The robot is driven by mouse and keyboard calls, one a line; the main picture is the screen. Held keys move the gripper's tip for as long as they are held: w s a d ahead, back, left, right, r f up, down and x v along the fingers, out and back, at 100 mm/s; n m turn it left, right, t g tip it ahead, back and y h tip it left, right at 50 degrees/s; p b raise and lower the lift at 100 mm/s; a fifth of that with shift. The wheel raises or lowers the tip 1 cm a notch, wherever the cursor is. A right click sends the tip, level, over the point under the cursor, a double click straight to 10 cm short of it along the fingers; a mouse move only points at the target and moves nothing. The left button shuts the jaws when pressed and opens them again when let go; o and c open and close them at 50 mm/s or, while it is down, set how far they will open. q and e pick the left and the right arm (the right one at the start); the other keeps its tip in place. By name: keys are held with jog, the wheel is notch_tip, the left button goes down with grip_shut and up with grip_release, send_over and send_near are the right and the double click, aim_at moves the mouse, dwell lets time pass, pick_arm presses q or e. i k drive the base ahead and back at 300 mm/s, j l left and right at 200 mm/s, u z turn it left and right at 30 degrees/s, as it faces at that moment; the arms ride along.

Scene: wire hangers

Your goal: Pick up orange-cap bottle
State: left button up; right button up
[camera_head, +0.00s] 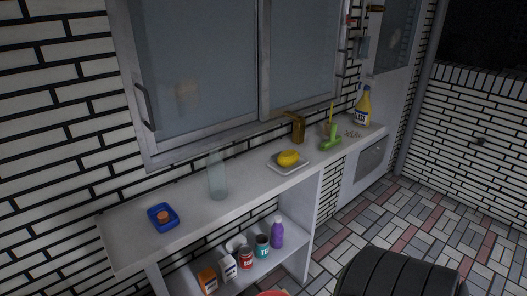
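I cannot make out an orange cap for certain on any bottle. A white bottle or carton (228,267) and a purple bottle (277,233) with a pale cap stand on the lower shelf. A clear, tall glass vessel (217,177) stands on the counter. Neither of my grippers shows in this view.
The counter (245,176) also holds a blue dish (157,224) with an orange item, a tray with a yellow object (288,158), a brown dispenser (298,129) and a green item (331,140). A black ribbed object (400,272) fills the lower right. Tiled floor beyond looks clear.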

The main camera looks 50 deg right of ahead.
aim_at(215, 167)
jog(key=z, duration=1.3)
